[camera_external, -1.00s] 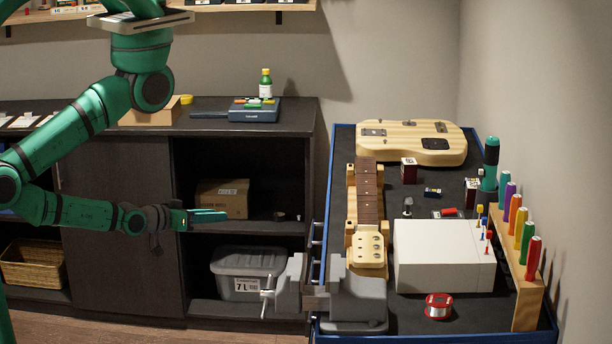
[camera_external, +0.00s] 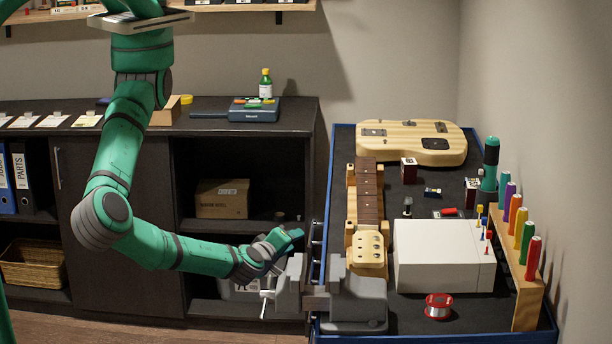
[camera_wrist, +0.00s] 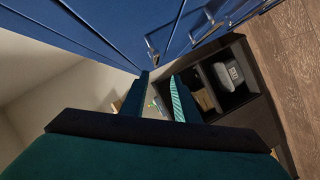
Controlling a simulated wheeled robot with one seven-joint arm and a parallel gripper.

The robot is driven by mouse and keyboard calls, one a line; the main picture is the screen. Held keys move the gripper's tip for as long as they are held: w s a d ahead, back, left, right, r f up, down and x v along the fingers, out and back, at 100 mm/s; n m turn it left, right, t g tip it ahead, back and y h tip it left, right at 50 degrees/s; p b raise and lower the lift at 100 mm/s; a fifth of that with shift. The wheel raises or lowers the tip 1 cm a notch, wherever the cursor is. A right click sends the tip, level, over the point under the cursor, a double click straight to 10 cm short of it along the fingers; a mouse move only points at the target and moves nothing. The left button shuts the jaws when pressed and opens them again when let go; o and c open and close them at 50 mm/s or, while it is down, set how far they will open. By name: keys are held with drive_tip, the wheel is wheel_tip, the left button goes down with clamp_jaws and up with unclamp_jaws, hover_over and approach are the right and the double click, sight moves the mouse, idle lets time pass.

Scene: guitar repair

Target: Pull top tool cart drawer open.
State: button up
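The blue tool cart (camera_external: 329,160) stands at the right in the external view, its drawer side facing left. Metal drawer handles (camera_external: 316,240) stick out along that side, partly hidden by the vise. My gripper (camera_external: 298,236) is just left of the handles, near the cart's side. In the wrist view, my gripper (camera_wrist: 159,78) has two separated fingers with nothing between them. The blue drawer fronts (camera_wrist: 120,25) fill the top there, with a handle (camera_wrist: 152,47) just beyond the fingertips. The drawers look shut. I cannot tell whether a finger touches a handle.
A grey vise (camera_external: 355,295) is clamped at the cart's near left corner, its jaw close below my gripper. A dark cabinet (camera_external: 120,210) stands behind my arm, with a grey bin and a cardboard box (camera_external: 222,199). A guitar neck (camera_external: 369,190) and white box (camera_external: 440,255) lie on the cart.

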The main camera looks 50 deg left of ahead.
sight(311, 229)
drive_tip(key=x, duration=1.1)
drive_tip(key=shift+w+d+r, duration=0.25)
drive_tip(key=shift+w+d, duration=0.05)
drive_tip(key=shift+w, duration=0.15)
clamp_jaws()
